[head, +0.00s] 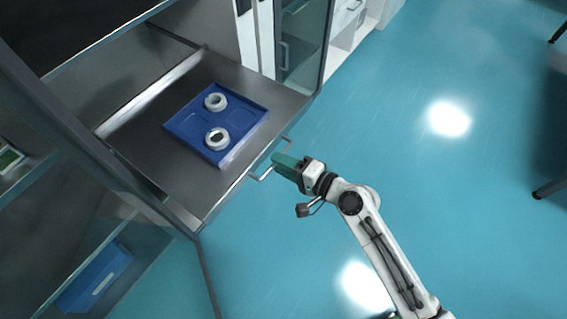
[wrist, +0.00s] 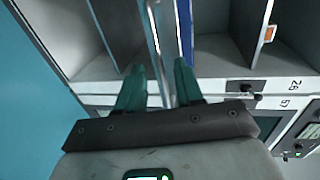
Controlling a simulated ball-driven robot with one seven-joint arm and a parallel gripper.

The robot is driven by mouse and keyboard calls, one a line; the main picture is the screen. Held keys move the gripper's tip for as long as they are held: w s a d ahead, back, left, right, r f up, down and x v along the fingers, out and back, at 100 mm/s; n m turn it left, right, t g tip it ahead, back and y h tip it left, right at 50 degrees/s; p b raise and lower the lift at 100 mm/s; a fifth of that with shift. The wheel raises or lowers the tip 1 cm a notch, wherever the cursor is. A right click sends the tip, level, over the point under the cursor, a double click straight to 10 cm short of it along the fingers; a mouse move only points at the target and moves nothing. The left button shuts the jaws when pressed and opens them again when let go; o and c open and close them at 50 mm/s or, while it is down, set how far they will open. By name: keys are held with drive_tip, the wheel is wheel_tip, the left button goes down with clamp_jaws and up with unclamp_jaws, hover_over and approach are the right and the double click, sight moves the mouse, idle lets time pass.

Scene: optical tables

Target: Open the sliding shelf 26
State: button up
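The sliding shelf (head: 150,150) is a grey metal tray-like drawer, standing well out of the cabinet in the head view. Its bar handle (head: 262,175) is on the front edge facing the floor. My gripper (head: 277,160) is at the middle of this handle and hides part of it. The contact itself is hard to make out.
A blue tray (head: 180,125) with two white rings (head: 216,101) lies on the shelf. A glass door (head: 304,45) stands beyond it. Another blue tray (head: 95,278) is lower down behind glass. The blue floor to the right is clear around my arm.

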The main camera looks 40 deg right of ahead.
drive_tip(key=b+v, duration=0.1)
drive_tip(key=v, duration=0.9)
drive_tip(key=shift+s+b, duration=0.35)
drive_tip(key=shift+b, duration=0.05)
drive_tip(key=shift+d, duration=0.1)
drive_tip(key=s+a+f+n+g, duration=0.4)
drive_tip(key=f+n+g, duration=0.2)
drive_tip(key=n+g, duration=0.25)
drive_tip(key=s+d+n+g+h+p, duration=0.1)
drive_tip(key=s+d+n+g+h, duration=0.3)
drive_tip(key=s, duration=0.4)
drive_tip(key=shift+s+d+f+n+g+h, duration=0.15)
drive_tip(key=shift+d+f+n+g+h, duration=0.15)
drive_tip(key=shift+n+g+h, duration=0.45)
drive_tip(key=shift+d+y, duration=0.1)
drive_tip(key=shift+y, duration=0.15)
drive_tip(key=shift+c, duration=0.2)
idle(0.8)
